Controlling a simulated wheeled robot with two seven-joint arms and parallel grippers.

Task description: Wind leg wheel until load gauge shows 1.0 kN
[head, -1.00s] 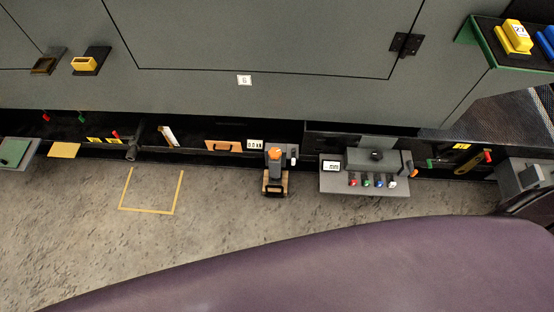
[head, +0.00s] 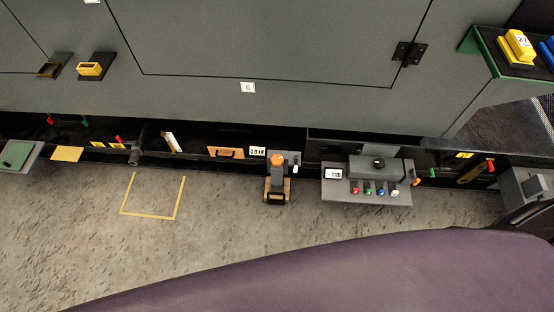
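A grey leg unit (head: 275,182) stands at the foot of the grey enclosure, on a wooden block on the floor. An orange wheel or knob (head: 277,160) sits on its top. A small white load gauge (head: 257,151) is just left of the wheel. Its first digit looks like 1, but the last digit is too small to read surely. Neither of my grippers shows in the head view, and no gripper is seen touching the wheel.
A grey panel (head: 330,191) with coloured buttons stands right of the leg. A wooden drawer-like piece (head: 225,153) with a dark handle is left of the gauge. A yellow taped outline (head: 151,214) marks bare floor. A green shelf (head: 484,50) holds yellow and blue blocks.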

